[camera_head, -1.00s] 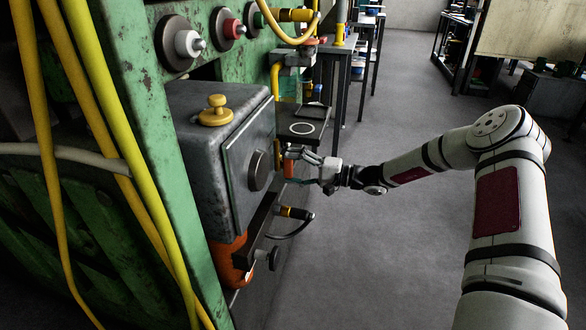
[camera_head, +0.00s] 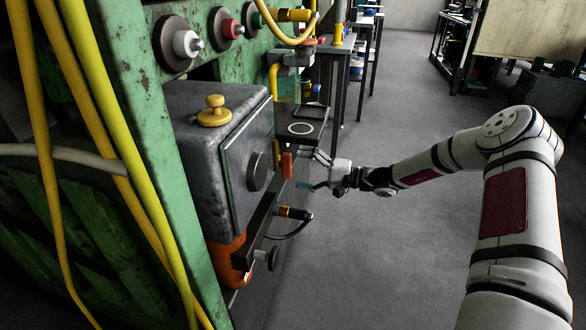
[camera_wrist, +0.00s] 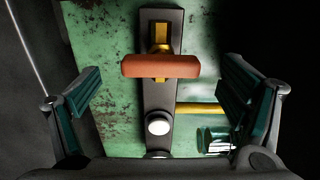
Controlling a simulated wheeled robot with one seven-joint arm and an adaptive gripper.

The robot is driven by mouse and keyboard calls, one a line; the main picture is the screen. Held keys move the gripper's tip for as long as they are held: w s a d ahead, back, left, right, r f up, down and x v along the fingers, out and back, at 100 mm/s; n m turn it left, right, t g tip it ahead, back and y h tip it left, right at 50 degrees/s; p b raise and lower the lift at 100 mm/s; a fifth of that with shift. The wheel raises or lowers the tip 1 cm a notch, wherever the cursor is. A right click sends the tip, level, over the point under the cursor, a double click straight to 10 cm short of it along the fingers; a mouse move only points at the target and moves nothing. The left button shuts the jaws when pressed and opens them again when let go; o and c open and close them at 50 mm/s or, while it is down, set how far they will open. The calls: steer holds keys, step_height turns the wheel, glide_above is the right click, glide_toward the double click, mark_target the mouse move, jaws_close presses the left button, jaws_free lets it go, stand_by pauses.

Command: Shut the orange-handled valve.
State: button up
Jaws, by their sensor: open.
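The orange valve handle (camera_wrist: 160,66) is a rounded bar on a brass stem (camera_wrist: 161,35). In the wrist view it lies crosswise over a dark upright plate (camera_wrist: 156,100) on the green panel. In the head view the orange handle (camera_head: 287,164) shows just beyond the grey box, to the left of my fingers. My gripper (camera_head: 310,169) is open and empty, apart from the handle. In the wrist view its two teal-padded fingers (camera_wrist: 160,88) stand wide on either side, with the handle ahead between them.
A grey box (camera_head: 228,155) with a yellow knob stands left of my gripper. A black-handled lever (camera_head: 296,213) sticks out below. Another reddish handle (camera_head: 314,41) sits on the pipework above. A yellow pipe (camera_wrist: 200,108) runs right of the plate. Floor to the right is open.

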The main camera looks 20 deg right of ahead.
steer(key=v, duration=0.9)
steer(key=shift+s+d, duration=0.1)
